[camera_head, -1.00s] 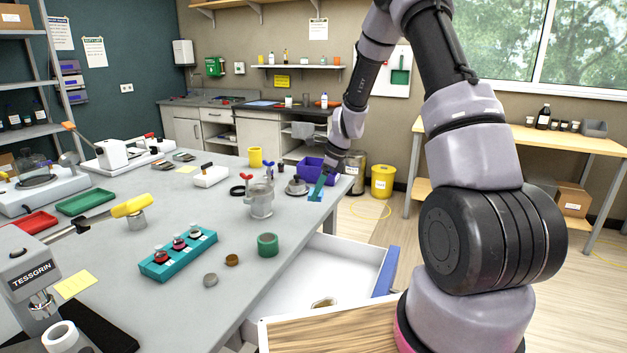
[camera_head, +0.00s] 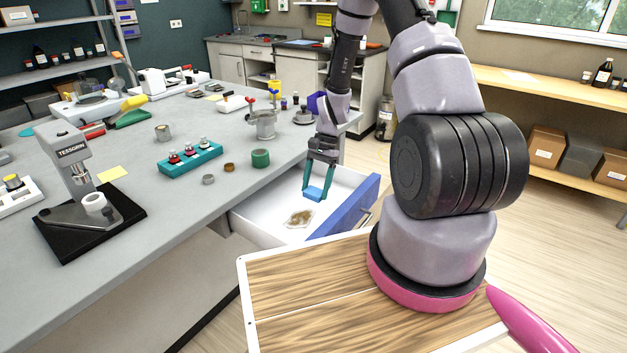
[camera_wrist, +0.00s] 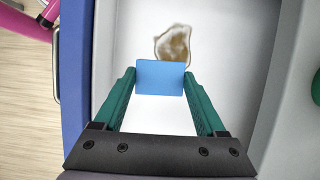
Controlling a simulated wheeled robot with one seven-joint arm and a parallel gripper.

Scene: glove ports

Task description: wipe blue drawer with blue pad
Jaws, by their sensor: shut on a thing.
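The blue drawer (camera_head: 346,208) stands pulled out from the table, with a blue front and a white inside. A brown stain (camera_head: 299,218) lies on its white floor; it also shows in the wrist view (camera_wrist: 173,45). My gripper (camera_head: 317,190) is shut on the blue pad (camera_head: 314,194), over the inside of the drawer. In the wrist view the pad (camera_wrist: 160,77) sits between the teal fingertips and overlaps the near edge of the stain. I cannot tell whether the pad touches the drawer floor.
The grey table (camera_head: 130,195) borders the drawer on the left. On it are a green tape roll (camera_head: 260,158), a teal rack (camera_head: 190,158) and a metal pot (camera_head: 263,125). The drawer's blue front and handle (camera_head: 367,217) rise on the right.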

